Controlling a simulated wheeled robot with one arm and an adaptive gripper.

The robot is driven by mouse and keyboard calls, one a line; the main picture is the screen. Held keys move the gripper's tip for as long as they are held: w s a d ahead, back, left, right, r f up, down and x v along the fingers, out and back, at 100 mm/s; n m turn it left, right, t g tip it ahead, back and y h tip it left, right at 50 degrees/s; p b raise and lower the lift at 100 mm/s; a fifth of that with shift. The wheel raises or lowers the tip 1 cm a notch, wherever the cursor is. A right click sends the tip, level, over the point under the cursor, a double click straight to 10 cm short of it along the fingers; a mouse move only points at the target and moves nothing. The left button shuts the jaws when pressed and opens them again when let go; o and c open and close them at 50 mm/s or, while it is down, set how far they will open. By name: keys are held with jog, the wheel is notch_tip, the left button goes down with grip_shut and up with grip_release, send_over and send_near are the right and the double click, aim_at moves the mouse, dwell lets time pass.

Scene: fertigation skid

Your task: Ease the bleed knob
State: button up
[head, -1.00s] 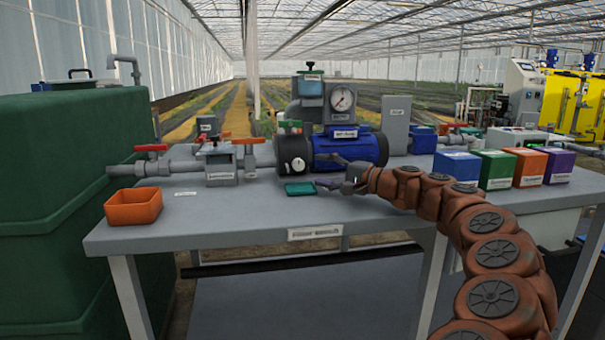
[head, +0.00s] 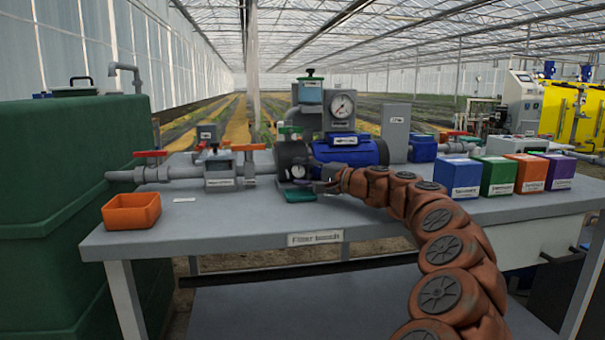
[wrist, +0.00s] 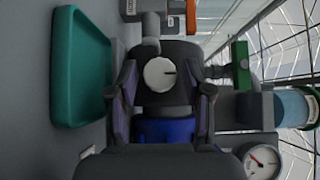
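The bleed knob is a small white round knob (head: 298,171) with a dark mark, on the dark front of the blue pump (head: 345,152). In the wrist view the knob (wrist: 159,74) sits centrally between my fingers, its dark mark pointing right in the picture. My gripper (head: 310,183) is close in front of the pump, just right of the knob in the head view. In the wrist view my gripper (wrist: 163,90) is open, one finger on each side of the knob, with gaps visible. I see no contact with the knob.
A teal tray (wrist: 80,68) lies on the grey bench (head: 240,223) below my gripper. A pressure gauge (head: 341,104) and a green-handled valve (wrist: 241,66) stand above the knob. Coloured boxes (head: 457,176) stand at right, an orange bin (head: 131,211) at left.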

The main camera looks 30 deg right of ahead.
grip_shut()
